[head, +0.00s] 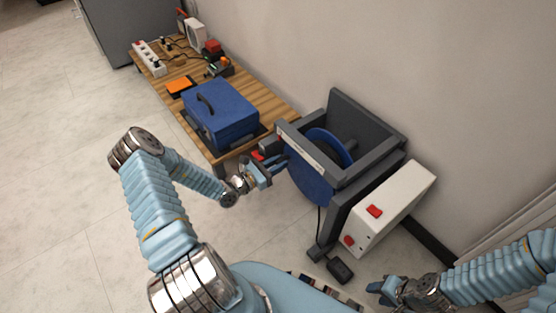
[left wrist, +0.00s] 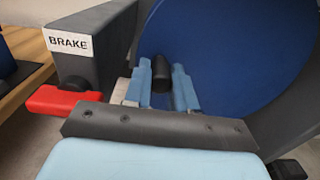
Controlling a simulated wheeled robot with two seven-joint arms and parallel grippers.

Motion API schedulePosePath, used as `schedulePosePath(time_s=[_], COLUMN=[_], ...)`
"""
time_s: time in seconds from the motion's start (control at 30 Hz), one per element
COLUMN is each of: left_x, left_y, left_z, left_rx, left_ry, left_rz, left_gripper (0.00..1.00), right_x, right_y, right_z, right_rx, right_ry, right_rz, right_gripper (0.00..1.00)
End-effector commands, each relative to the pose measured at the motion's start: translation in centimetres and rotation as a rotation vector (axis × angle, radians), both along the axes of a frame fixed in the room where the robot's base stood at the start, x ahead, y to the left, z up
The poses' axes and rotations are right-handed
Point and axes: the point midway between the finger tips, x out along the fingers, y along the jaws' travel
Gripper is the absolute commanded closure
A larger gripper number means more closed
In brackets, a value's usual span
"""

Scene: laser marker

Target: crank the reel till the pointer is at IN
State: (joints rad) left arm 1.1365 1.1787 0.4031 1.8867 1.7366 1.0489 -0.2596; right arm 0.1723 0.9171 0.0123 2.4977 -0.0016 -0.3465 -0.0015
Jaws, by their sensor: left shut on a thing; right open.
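The reel is a blue disc (head: 308,182) in a dark grey frame (head: 368,122) against the wall. Its blue face fills much of the left wrist view (left wrist: 240,60). My left gripper (head: 278,164) is at the reel's left side, its fingers shut on the black crank handle (left wrist: 160,72), which stands out from the disc. A white strip (head: 301,151) runs along the frame's front bar; its marks and the pointer are too small to read. My right gripper (head: 376,289) is open and empty at the lower right, away from the reel.
A red brake lever (left wrist: 62,101) under a BRAKE label (left wrist: 69,40) sits left of my left fingers. A white box (head: 390,208) with red switches stands right of the reel, a black pedal (head: 340,270) below. A wooden table (head: 265,98) carries a blue case (head: 222,112).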

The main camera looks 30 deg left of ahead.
Motion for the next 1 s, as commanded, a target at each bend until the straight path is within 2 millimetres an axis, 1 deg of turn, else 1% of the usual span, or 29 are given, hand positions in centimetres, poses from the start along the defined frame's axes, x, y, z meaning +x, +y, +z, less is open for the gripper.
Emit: schedulePosePath(time_s=[0.03,0.23,0.27,0.4,0.43,0.67,0.77,0.87,1.0], left_x=[0.0,0.0,0.0,0.0,0.0,0.0,-0.4,-1.5,-4.4], left_y=[0.0,0.1,0.1,0.1,0.1,0.0,0.2,0.8,2.1], left_z=[-0.2,-0.4,-0.4,-0.4,-0.4,-0.3,-0.3,-0.2,-0.2], left_rx=[0.002,0.003,0.003,0.002,0.002,0.001,0.001,0.002,0.001], left_ry=[0.002,0.003,0.003,0.002,0.002,0.002,0.003,0.004,0.005], left_rz=[0.0,0.001,0.001,0.001,0.001,0.001,0.001,0.003,0.004], left_gripper=[1.0,1.0,0.73,0.52,0.5,0.5,0.5,0.5,0.5], right_x=[0.0,0.0,0.0,0.0,0.0,0.0,0.0,0.0,-0.1], right_y=[0.0,0.0,0.0,0.0,0.0,0.0,0.0,0.0,0.0], right_z=[0.4,0.2,0.2,0.2,0.2,0.2,0.3,0.5,1.1], right_rx=[0.0,0.0,0.0,0.0,0.0,0.0,0.0,0.0,0.0], right_ry=[0.0,0.001,0.001,0.001,0.001,0.001,0.001,0.001,0.002], right_rz=[0.0,0.0,0.0,0.0,0.0,0.0,0.0,0.0,0.002], right_gripper=[0.57,0.57,0.57,0.57,0.57,0.57,0.57,0.57,0.57])
